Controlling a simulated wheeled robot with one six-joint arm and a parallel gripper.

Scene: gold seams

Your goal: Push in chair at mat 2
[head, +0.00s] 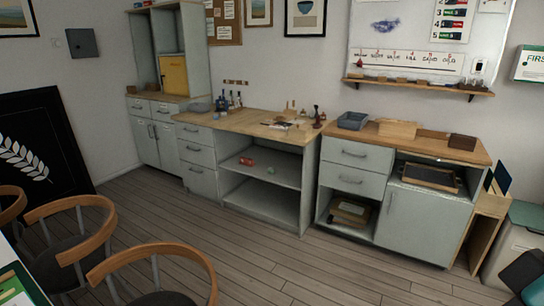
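Several chairs with curved wooden backs, grey legs and dark seats stand at the lower left. One chair (160,250) is nearest, cut off by the bottom edge. A second chair (75,202) is behind it, and a third chair (10,191) is cut off by the left edge. Part of a table (14,262) with a pale edge shows in the lower left corner, with a green item (12,285) on it. No mat number is readable, so I cannot tell which chair is at mat 2. My gripper is not in view.
Grey-green cabinets with a wooden worktop (240,121) line the back wall. A lower cabinet (425,212) stands right of them, beside a wooden stand (484,225). A dark object (525,275) is at the lower right. The plank floor (290,270) between chairs and cabinets is clear.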

